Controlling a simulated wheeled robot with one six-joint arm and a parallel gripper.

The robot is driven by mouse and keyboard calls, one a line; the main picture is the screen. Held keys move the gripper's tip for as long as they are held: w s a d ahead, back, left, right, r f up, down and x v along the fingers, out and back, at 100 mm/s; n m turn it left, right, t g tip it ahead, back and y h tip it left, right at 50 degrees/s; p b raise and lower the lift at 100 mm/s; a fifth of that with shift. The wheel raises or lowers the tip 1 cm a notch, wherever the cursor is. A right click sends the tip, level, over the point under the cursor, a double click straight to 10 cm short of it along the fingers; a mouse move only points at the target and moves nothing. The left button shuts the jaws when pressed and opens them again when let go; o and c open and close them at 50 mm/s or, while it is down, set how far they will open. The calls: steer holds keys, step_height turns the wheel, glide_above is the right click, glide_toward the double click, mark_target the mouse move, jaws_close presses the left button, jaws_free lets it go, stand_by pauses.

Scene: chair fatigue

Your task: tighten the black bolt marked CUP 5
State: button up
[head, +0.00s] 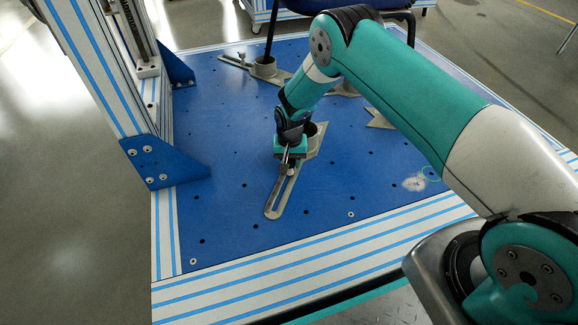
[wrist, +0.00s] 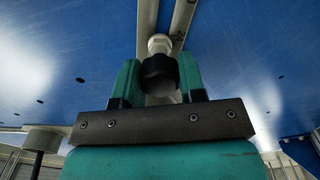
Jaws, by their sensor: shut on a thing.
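My gripper (head: 289,160) points down at a slotted metal bar (head: 275,205) on the blue plate. In the wrist view its two teal fingers (wrist: 158,80) are closed around the black bolt (wrist: 158,69), one on each side. A pale metal collar (wrist: 160,43) shows at the bolt's end, at the slotted bar (wrist: 183,18). In the head view the bolt's black part is mostly hidden by my gripper. A round metal cup (head: 315,130) stands at the bar's far end, partly behind my gripper. No CUP 5 marking is readable.
The blue perforated plate (head: 320,190) has free room in front of the bar. Another cup (head: 264,66) with a black chair leg in it stands farther back. A blue bracket (head: 165,163) and upright frame rise at the left. Part of a chair (head: 330,6) shows at the top.

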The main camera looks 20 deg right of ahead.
steer(key=shift+m, duration=0.3)
steer(key=m, duration=0.3)
steer(key=shift+m, duration=0.4)
steer(key=o, duration=0.9)
steer(key=n, duration=0.4)
steer(key=shift+p, duration=0.4)
steer(key=n, duration=0.3)
steer(key=shift+n, duration=0.3)
